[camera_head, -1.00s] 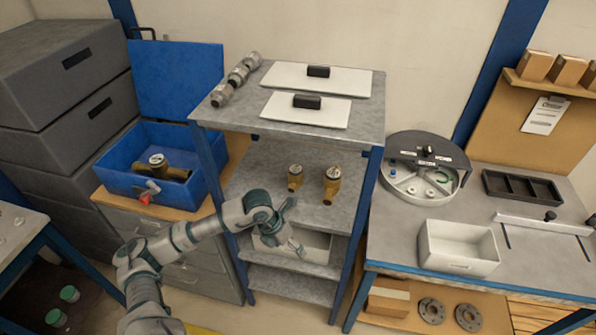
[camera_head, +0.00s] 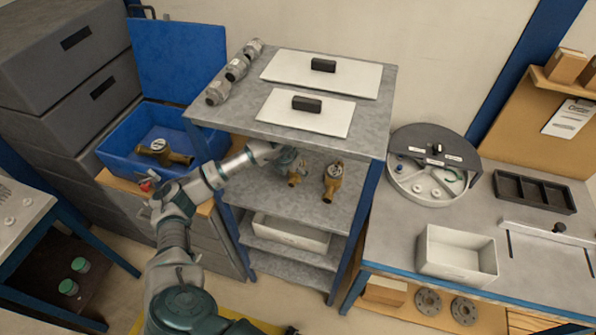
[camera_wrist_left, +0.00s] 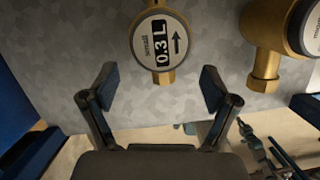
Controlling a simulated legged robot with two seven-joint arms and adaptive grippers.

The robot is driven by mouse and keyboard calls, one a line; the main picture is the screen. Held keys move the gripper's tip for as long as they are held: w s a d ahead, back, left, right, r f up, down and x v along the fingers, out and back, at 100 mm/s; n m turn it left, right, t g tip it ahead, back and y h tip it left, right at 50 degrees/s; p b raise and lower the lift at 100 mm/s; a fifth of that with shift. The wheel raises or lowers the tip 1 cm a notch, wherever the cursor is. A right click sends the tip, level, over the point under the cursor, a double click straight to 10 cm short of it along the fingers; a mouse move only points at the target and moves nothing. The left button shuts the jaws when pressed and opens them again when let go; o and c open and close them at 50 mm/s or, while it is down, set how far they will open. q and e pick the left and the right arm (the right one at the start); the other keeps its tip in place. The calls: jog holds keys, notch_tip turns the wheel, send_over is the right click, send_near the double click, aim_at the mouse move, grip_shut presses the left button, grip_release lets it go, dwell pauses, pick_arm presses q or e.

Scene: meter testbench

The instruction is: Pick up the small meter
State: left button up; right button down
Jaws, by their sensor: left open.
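The small meter (camera_wrist_left: 160,42) has a round white face reading "small" and "0.3 L" and a brass body. It lies on the grey middle shelf (camera_head: 330,213) and shows partly behind my gripper in the head view (camera_head: 295,180). A larger brass meter (camera_head: 333,182) stands to its right and also shows in the wrist view (camera_wrist_left: 272,40). My left gripper (camera_wrist_left: 155,88) is open and empty. Its fingers are spread on either side of the small meter's near end, apart from it. My right gripper is not in view.
The top shelf (camera_head: 375,115) overhangs the meters, with white lidded panels and metal fittings on it. A blue case (camera_head: 120,160) holding another brass meter stands left. A white bin (camera_head: 457,253) and a round tray (camera_head: 435,190) are on the right bench.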

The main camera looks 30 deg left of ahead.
pick_arm(q)
jog(key=w, duration=0.1)
jog(key=w+p, duration=0.1)
jog(key=w, duration=0.1)
jog(key=shift+w+a+r, duration=0.15)
jog(key=shift+w+a, duration=0.15)
jog(key=shift+a, duration=0.05)
jog(key=x, duration=0.2)
jog(key=shift+d+f, duration=0.1)
jog(key=shift+f, duration=0.25)
jog(key=shift+w+d+f+p, duration=0.1)
jog(key=shift+w+f+p, duration=0.1)
jog(key=shift+f+p, duration=0.1)
jog(key=shift+d+r, duration=0.1)
jog(key=shift+d, duration=0.05)
jog(key=shift+s, duration=0.1)
jog(key=shift+c, duration=0.8)
jog(key=shift+a, duration=0.25)
grip_shut()
